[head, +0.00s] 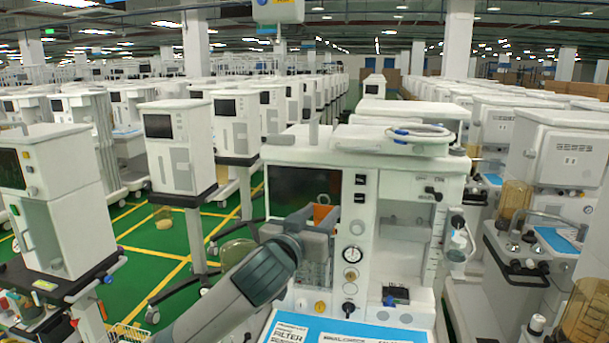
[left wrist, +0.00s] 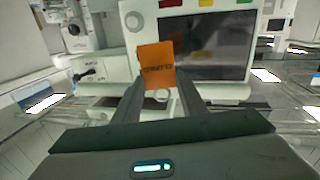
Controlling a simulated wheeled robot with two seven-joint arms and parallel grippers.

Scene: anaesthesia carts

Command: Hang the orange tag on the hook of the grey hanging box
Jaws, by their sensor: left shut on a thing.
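The orange tag (left wrist: 156,66) is a small flat orange piece with dark lettering, held between the fingertips of my left gripper (left wrist: 158,88) in the left wrist view. In the head view my left gripper (head: 318,216) is in front of the central white machine, with some orange of the tag (head: 324,209) showing between its fingers. A pale grey box (head: 277,12) hangs at the top edge of the head view, cut off by the frame. I cannot make out a hook on it, nor tell whether it is the task's box. My right gripper is out of view.
The central machine (head: 408,190) has a dark screen, dials and a blue-and-white work surface (head: 340,330) close below my left arm. A coiled cable (head: 418,133) lies on its top. Similar machines crowd both sides. Green floor (head: 150,240) shows at the left.

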